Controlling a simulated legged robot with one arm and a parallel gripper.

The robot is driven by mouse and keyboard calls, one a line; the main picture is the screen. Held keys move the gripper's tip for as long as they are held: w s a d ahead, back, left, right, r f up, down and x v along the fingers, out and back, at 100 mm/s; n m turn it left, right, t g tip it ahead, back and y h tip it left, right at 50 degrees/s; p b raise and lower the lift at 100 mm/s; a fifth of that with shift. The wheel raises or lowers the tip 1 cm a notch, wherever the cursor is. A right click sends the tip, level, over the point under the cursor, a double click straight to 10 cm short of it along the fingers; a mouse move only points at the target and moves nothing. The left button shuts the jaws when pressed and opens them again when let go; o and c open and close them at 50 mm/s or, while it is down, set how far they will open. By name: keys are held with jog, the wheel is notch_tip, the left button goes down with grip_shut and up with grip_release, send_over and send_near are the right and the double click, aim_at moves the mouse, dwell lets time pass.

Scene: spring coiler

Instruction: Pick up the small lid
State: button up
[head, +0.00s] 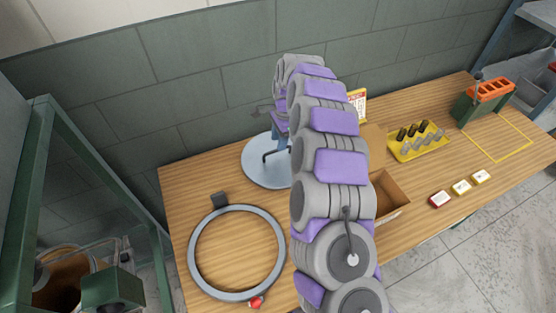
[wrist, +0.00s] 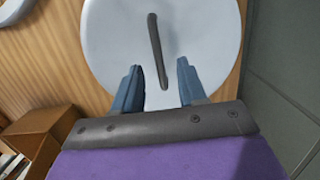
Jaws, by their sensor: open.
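The small lid (head: 258,172) is a pale blue-grey disc with a dark bar handle, on the wooden table near the back wall. My arm hides part of it in the head view. In the wrist view the lid (wrist: 105,25) fills the upper middle, and its dark handle (wrist: 157,50) runs almost lengthwise in the picture. My gripper (wrist: 160,78) is open, with its two blue-grey fingers apart over the lid. The lower end of the handle shows between the fingers, nearer the left one. I cannot tell the height of the fingertips above the lid.
A large grey ring (head: 192,262) with a red clamp lies at the table's front left. An open cardboard box (head: 393,197), a yellow tray (head: 400,154) of springs, small boxes (head: 461,187) and a green-orange device (head: 487,97) stand to the right. The wall (head: 130,120) is close behind.

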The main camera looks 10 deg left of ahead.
aim_at(276, 151)
jog(key=shift+a+f, duration=0.55)
jog(key=f, duration=0.1)
jog(key=f+b, duration=0.1)
jog(key=f, duration=0.1)
jog(key=d+f, duration=0.1)
jog(key=shift+s+f+b, duration=0.2)
jog(key=shift+s+b, duration=0.05)
jog(key=shift+b, duration=0.15)
jog(key=shift+f, duration=0.25)
jog(key=shift+a, duration=0.5)
jog(key=shift+c, duration=0.5)
jog(key=shift+d, duration=0.4)
grip_shut()
jog(key=shift+a, duration=0.2)
